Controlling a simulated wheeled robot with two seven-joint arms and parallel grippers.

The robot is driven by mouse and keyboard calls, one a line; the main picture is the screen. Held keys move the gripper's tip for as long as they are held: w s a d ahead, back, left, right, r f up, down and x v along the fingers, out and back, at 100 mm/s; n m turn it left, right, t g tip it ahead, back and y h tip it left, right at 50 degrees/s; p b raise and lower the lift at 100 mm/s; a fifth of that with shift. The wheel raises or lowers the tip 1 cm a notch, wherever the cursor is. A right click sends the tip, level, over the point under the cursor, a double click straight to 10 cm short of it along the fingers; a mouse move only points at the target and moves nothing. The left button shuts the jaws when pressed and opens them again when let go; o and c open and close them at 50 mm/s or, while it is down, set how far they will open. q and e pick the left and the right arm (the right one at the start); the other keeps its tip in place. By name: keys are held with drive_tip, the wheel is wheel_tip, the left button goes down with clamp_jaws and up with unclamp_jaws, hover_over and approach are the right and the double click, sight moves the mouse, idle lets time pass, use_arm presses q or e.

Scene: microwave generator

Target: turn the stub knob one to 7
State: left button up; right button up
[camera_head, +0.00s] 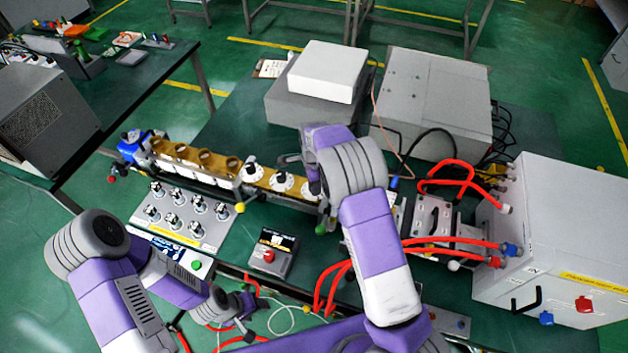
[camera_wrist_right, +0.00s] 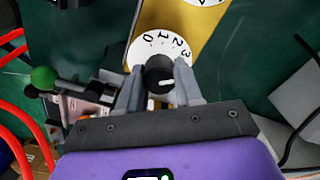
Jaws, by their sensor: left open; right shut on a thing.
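In the right wrist view a black knob (camera_wrist_right: 158,75) sits on a white round dial (camera_wrist_right: 140,48) on a brass-coloured body; the figures 0, 1, 2 and 3 show. A white mark on the knob points rightwards. My right gripper (camera_wrist_right: 158,88) is shut on this knob, one finger on each side. In the head view my right arm hides the gripper and the held knob. Other white dials with black knobs (camera_head: 282,181) show along the brass bar to its left. My left gripper (camera_head: 240,307) is low in the head view, open and away from the dials.
A panel with several metal knobs (camera_head: 180,216) and a box with a red button (camera_head: 268,255) stand in front of the brass bar. Red hoses (camera_head: 440,241) run to a white cabinet (camera_head: 552,235) at the right. Grey boxes (camera_head: 433,100) stand behind.

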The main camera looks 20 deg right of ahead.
drive_tip(key=m+p, duration=0.2)
drive_tip(key=m, duration=0.3)
drive_tip(key=shift+r+m, duration=0.15)
drive_tip(key=shift+m, duration=0.15)
drive_tip(key=m+p, duration=0.3)
drive_tip(key=m, duration=0.2)
drive_tip(key=shift+m, duration=0.3)
drive_tip(key=m+p, duration=0.2)
drive_tip(key=m, duration=0.3)
drive_tip(key=shift+s, duration=0.1)
drive_tip(key=m+p, duration=0.1)
drive_tip(key=m, duration=0.4)
drive_tip(key=shift+a+p, duration=0.1)
drive_tip(key=shift+p, duration=0.25)
drive_tip(key=shift+s+f, duration=0.1)
drive_tip(key=shift+f, duration=0.1)
drive_tip(key=o, duration=1)
